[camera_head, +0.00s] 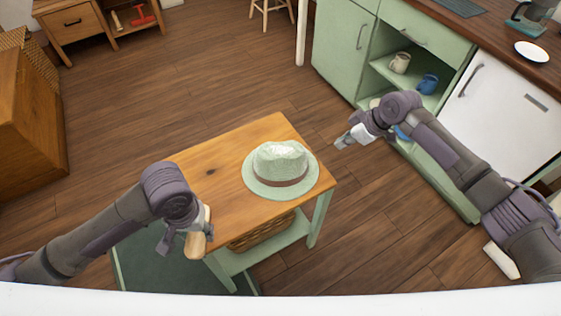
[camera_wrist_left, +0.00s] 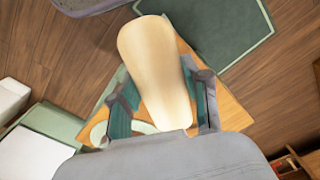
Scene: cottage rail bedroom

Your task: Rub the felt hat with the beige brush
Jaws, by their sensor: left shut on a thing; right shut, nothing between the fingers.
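The pale green felt hat (camera_head: 281,166) with a brown band sits upright on the wooden table top (camera_head: 215,170), toward its right side. My left gripper (camera_head: 197,228) is at the table's near left edge, to the left of the hat and apart from it. It is shut on the beige brush (camera_head: 196,243). In the left wrist view the brush (camera_wrist_left: 157,68) shows as a smooth beige shape between the fingers, with part of the hat brim (camera_wrist_left: 97,132) behind it; its bristles are not seen. My right gripper (camera_head: 345,140) is shut and empty, beyond the table's right edge.
A wicker basket (camera_head: 262,232) sits on the table's lower shelf. A green cabinet (camera_head: 345,45) with mugs (camera_head: 399,62) stands at the back right. A dark green rug (camera_head: 160,262) lies at the near left. The table top left of the hat is bare.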

